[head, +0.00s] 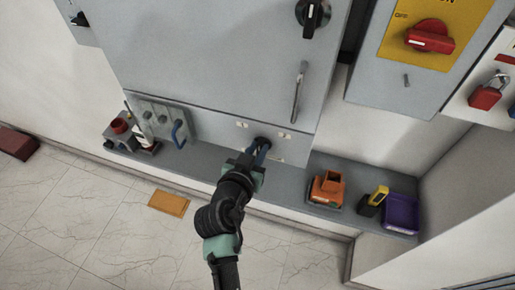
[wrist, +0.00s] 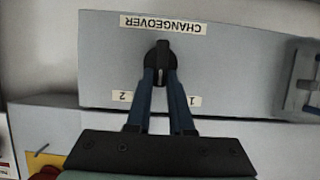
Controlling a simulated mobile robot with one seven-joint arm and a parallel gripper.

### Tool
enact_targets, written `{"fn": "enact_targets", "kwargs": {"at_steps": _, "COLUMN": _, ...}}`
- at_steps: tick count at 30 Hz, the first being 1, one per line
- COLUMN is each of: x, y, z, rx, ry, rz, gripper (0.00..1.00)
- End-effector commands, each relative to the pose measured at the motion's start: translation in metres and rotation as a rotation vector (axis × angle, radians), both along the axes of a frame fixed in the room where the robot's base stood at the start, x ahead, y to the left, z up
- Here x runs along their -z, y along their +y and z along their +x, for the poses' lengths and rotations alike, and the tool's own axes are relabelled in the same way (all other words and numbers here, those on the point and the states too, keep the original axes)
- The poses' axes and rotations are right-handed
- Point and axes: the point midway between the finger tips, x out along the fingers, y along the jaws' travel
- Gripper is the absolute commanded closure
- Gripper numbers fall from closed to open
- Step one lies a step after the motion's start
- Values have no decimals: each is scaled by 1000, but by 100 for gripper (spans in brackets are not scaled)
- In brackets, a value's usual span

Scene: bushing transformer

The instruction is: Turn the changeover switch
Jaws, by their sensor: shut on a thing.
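The changeover switch is a black round knob (wrist: 161,58) with a raised grip, on a grey panel under the label "CHANGEOVER" (wrist: 164,24), which reads upside down in the wrist view. Labels "1" (wrist: 194,101) and "2" (wrist: 122,96) sit on either side below it. In the head view the knob (head: 262,142) is low on the grey cabinet. My gripper (wrist: 160,78) has its two blue fingers closed on the knob's grip, one on each side. The grip stands about upright in the wrist view. The fingers hide part of the knob. My gripper also shows in the head view (head: 259,155).
A grey ledge (head: 205,160) runs below the cabinet. On it are an orange device (head: 327,188), a yellow-and-black tool (head: 373,200) and a purple bin (head: 400,214) at right. A panel with a blue handle (head: 179,133) is at left. A cabinet door handle (head: 298,92) is above.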

Motion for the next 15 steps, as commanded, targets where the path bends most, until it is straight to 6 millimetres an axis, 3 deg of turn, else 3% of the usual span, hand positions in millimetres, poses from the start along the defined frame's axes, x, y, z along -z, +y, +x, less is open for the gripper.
{"fn": "enact_targets", "kwargs": {"at_steps": 15, "x": 3, "y": 4, "z": 1, "rx": 0, "ry": 47, "rz": -145, "gripper": 100}}
